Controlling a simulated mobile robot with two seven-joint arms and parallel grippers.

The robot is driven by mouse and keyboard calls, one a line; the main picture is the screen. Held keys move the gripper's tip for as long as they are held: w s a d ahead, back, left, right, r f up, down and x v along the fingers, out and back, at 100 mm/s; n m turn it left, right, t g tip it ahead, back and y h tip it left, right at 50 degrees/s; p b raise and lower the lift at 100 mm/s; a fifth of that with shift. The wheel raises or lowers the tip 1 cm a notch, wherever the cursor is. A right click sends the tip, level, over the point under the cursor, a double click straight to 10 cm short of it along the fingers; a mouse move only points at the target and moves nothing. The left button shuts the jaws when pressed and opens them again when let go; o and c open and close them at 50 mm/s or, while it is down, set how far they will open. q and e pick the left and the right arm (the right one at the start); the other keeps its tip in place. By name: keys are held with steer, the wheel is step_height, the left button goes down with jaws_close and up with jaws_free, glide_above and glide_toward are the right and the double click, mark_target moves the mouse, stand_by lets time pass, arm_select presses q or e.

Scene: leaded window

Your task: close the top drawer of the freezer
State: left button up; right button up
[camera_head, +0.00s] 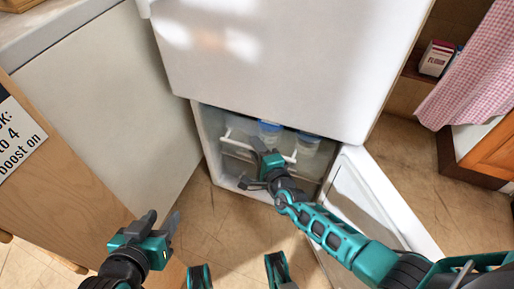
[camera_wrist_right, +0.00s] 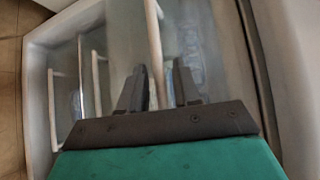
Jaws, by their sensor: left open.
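The freezer (camera_head: 207,135) is the low compartment under a large white door, and its own door (camera_head: 385,200) stands open to the right. Its top drawer, with a white bar handle (camera_head: 236,143), holds tubs with blue lids (camera_head: 269,127). How far the drawer sticks out is hard to tell. My right gripper (camera_head: 256,170) is at the drawer front by this handle. In the right wrist view my right gripper (camera_wrist_right: 158,85) has its fingers apart, with the white handle bar (camera_wrist_right: 153,45) running between them. My left gripper (camera_head: 158,226) is open and empty, well away from the freezer.
Lower drawer handles (camera_wrist_right: 97,85) show on the left in the right wrist view. A wooden panel (camera_head: 70,165) and pale cabinet (camera_head: 120,90) stand on the left. A flour box (camera_head: 436,58) and pink checked cloth (camera_head: 475,65) are at right.

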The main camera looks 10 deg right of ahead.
jaws_close()
stand_by(0.3)
steer(key=shift+w, duration=0.1)
steer(key=w+d, duration=0.1)
steer(key=w, duration=0.1)
steer(key=w+d, duration=0.3)
steer(key=w, duration=0.1)
steer(key=shift+w+d, duration=0.2)
steer(key=shift+w, duration=0.2)
steer(key=shift+w+d+r, duration=0.1)
steer(key=shift+w+d, duration=0.15)
steer(key=shift+d, duration=0.05)
steer(key=shift+o, duration=0.7)
jaws_free()
steer(key=shift+w, duration=0.15)
